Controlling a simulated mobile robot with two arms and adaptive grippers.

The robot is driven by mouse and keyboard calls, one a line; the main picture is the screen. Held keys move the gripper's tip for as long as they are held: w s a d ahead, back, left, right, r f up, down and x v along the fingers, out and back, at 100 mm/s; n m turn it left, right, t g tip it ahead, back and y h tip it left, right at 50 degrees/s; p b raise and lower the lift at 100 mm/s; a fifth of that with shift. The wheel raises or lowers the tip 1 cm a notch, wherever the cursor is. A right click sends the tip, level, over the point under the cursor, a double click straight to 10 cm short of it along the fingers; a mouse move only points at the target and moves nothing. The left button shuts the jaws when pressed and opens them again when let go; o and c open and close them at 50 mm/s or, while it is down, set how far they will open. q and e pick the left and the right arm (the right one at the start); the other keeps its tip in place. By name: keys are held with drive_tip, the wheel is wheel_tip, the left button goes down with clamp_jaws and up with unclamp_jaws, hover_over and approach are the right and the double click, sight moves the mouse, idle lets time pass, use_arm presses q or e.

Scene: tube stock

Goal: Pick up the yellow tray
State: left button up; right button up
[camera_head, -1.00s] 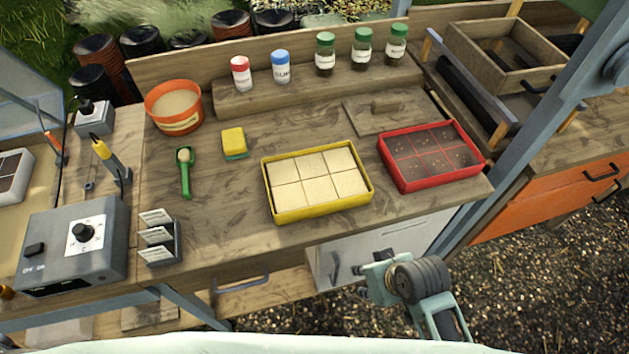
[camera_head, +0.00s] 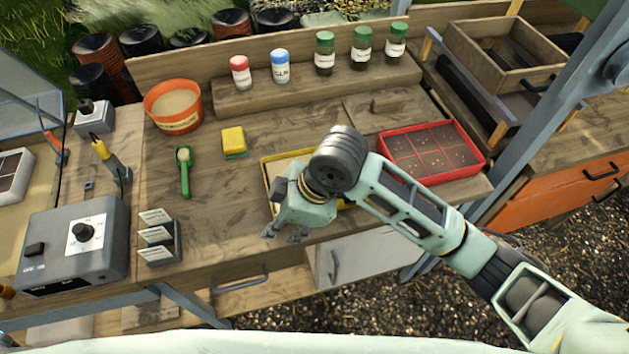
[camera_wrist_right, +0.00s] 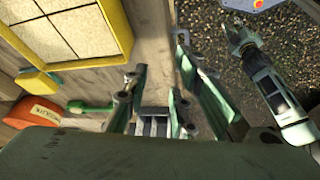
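The yellow tray (camera_head: 265,180) holds pale square blocks and sits on the wooden bench. My right gripper and forearm hide most of it in the head view. In the right wrist view its yellow rim (camera_wrist_right: 118,28) shows at the upper left, with a small yellow block below it. My right gripper (camera_head: 283,236) is over the tray's front left part, near the bench's front edge. In the wrist view its fingers (camera_wrist_right: 160,62) are spread apart, with nothing between them. My left gripper (camera_wrist_right: 236,32) shows small at the right of the wrist view; its opening is unclear.
A red tray (camera_head: 385,154) with dark soil stands right of the yellow tray. A sponge (camera_head: 233,141), a green scoop (camera_head: 185,175) and an orange pot (camera_head: 175,104) are to the left. Card holders (camera_head: 158,238) stand at the front left. Bottles line the back shelf.

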drive_tip(key=w+d+r+n+h, duration=0.1)
drive_tip(key=w+d, duration=0.1)
drive_tip(key=w+d+n+h, duration=0.1)
drive_tip(key=w+d+h, duration=0.1)
drive_tip(key=w+d, duration=0.1)
drive_tip(key=w+d+r+n+h, duration=0.1)
drive_tip(key=w+d, duration=0.1)
drive_tip(key=w, duration=0.1)
drive_tip(key=shift+w+d+r+h, duration=0.25)
drive_tip(key=shift+d+r+h, duration=0.1)
drive_tip(key=shift+d+h, duration=0.05)
drive_tip(key=f+p, duration=0.1)
drive_tip(key=f, duration=0.1)
drive_tip(key=f+p, duration=0.1)
drive_tip(key=f, duration=0.2)
drive_tip(key=shift+s+d+f+p, duration=0.1)
drive_tip(key=shift+d+f+p, duration=0.15)
drive_tip(key=shift+p, duration=0.1)
drive_tip(key=shift+a+f, duration=0.1)
drive_tip(key=shift+f, duration=0.5)
clamp_jaws()
drive_tip(key=shift+r, duration=0.1)
